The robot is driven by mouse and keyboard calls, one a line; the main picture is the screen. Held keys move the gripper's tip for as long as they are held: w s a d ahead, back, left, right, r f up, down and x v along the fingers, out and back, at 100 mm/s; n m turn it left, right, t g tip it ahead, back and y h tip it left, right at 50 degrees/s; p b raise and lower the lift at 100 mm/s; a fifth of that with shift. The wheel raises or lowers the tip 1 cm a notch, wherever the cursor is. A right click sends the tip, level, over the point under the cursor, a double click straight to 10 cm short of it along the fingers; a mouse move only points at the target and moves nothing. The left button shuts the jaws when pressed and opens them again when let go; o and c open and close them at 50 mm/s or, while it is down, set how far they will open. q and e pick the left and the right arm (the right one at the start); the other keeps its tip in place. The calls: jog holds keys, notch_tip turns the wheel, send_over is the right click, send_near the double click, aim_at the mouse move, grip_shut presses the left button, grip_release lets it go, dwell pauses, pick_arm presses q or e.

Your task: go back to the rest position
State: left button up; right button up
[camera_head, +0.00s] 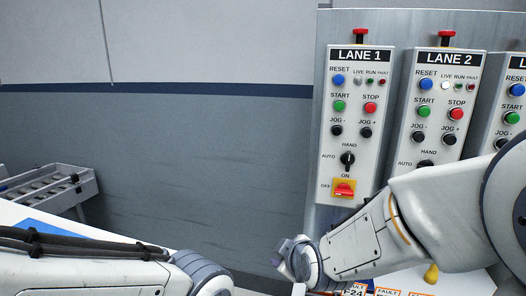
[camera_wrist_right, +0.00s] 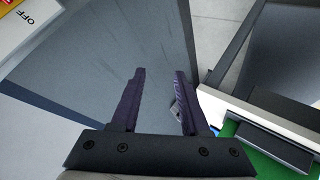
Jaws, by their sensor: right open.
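My right gripper (camera_wrist_right: 160,74) is open in the right wrist view, its two dark fingers apart with nothing between them. In the head view my right arm reaches in from the right, its wrist low in front of the LANE 1 panel (camera_head: 325,222). My left arm lies along the lower left of the head view; its gripper is out of the picture.
The LANE 1 box (camera_head: 386,120) and LANE 2 box (camera_head: 408,130) stand behind my right arm. A yellow-and-red ON/OFF switch (camera_head: 344,188) is close to it. A grey roller conveyor (camera_head: 62,196) is at left. The wall (camera_head: 200,150) between is bare.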

jog(key=s+r+m+g+h+p, duration=0.1)
jog(key=s+g, duration=0.4)
jog(key=s, duration=0.8)
jog(key=s+r+m+g+p, duration=0.2)
jog(key=s+m+g+p, duration=0.1)
jog(key=s, duration=0.9)
jog(key=shift+s+m+g+h, duration=0.3)
jog(key=shift+s+g+h, duration=0.1)
jog(key=shift+g, duration=0.5)
